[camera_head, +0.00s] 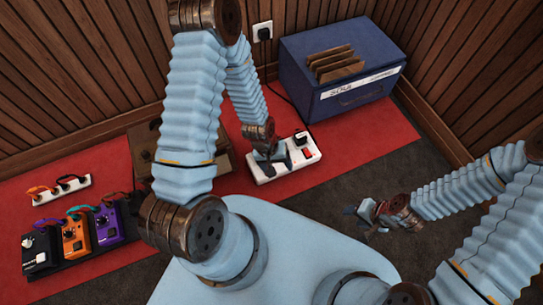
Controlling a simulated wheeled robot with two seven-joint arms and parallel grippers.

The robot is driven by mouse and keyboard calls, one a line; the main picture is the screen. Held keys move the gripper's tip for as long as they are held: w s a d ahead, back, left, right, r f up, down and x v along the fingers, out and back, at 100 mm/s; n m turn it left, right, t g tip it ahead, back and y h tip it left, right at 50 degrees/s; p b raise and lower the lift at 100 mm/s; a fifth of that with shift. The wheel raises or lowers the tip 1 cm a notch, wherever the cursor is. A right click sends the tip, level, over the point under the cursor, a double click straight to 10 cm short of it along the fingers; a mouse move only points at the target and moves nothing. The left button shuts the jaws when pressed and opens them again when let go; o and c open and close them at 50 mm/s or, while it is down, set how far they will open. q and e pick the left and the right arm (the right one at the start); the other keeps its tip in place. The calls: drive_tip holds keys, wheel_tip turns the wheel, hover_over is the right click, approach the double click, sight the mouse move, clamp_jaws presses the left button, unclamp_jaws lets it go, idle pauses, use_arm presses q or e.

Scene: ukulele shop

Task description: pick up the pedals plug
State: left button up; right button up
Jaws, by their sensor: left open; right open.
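A white power strip (262,173) lies on the red mat. A black plug (300,138) sits at its far right end, near a red switch (308,154). My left gripper (272,164) is open, pointing down over the left and middle part of this strip; it hides the sockets there and whatever may lie between its fingers. No label shows which plug is the pedals plug. A second white strip (46,195) at the left holds an orange plug and a dark plug. My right gripper (364,218) is open and empty above the dark floor at the right.
Black (38,252), orange (75,240) and purple (108,226) pedals stand on a dark board at the lower left. A brown case, partly behind my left arm, is beside the strip. A blue box (345,70) stands behind. A wall outlet (263,32) holds a plug.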

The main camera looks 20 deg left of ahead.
use_arm(q)
drive_tip(key=w+a+f+n+y+b, duration=0.25)
drive_tip(key=w+a+n+b, duration=0.3)
drive_tip(key=w+a, duration=0.55)
drive_tip(key=shift+g+y, duration=0.25)
drive_tip(key=shift+g, duration=0.05)
drive_tip(key=f, duration=0.2)
drive_tip(key=f+b, duration=0.1)
drive_tip(key=f, duration=0.1)
drive_tip(key=s+a+f+b, duration=0.1)
drive_tip(key=f, duration=0.3)
drive_tip(key=f+b, duration=0.1)
drive_tip(key=f, duration=0.3)
drive_tip(key=shift+s+d+f+b, duration=0.25)
drive_tip(key=shift+b, duration=0.05)
drive_tip(key=c, duration=0.8)
